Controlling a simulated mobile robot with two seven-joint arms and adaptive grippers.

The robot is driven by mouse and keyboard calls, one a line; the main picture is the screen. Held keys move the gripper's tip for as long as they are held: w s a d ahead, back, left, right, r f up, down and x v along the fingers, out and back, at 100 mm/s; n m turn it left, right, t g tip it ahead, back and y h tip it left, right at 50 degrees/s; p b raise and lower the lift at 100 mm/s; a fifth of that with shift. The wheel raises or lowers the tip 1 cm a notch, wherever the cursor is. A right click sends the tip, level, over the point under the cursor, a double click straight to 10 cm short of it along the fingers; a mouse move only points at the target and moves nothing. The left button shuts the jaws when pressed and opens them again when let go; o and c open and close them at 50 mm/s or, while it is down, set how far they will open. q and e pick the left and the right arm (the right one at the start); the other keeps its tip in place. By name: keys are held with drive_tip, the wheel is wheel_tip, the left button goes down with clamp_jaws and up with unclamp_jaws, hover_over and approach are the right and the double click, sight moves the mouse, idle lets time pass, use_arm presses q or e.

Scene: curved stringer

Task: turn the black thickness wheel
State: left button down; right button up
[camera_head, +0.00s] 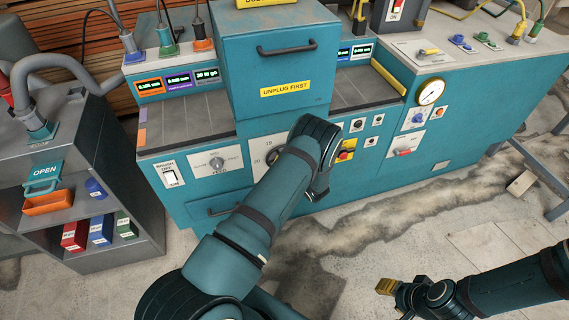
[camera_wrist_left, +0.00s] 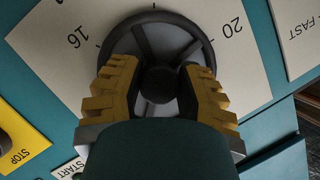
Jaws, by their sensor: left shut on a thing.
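The black thickness wheel (camera_wrist_left: 160,84) fills the middle of the left wrist view, on a pale dial plate (camera_wrist_left: 75,50) with 16 and 20 readable. My left gripper (camera_wrist_left: 160,76) is shut on the wheel, its yellow ridged fingers on either side of the dark hub. In the head view the wheel (camera_head: 273,155) is mostly hidden behind my left arm, on the front of the teal machine (camera_head: 310,215). My right gripper (camera_head: 388,288) is low at the right of the head view, away from the machine; its finger gap cannot be made out.
A feed dial (camera_head: 217,163) sits left of the wheel. A yellow and red stop switch (camera_head: 346,149) and small knobs are close on its right. A grey shelf unit (camera_head: 100,220) with bins stands at left.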

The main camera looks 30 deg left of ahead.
use_arm(q)
drive_tip(key=shift+r+m+y, duration=0.1)
drive_tip(key=shift+m+y, duration=0.2)
drive_tip(key=shift+m, duration=0.1)
drive_tip(key=shift+a, duration=0.1)
idle(0.3)
drive_tip(key=c, duration=0.6)
unclamp_jaws()
drive_tip(key=shift+o, duration=0.2)
drive_tip(key=v, duration=1.2)
drive_tip(key=shift+w, duration=0.1)
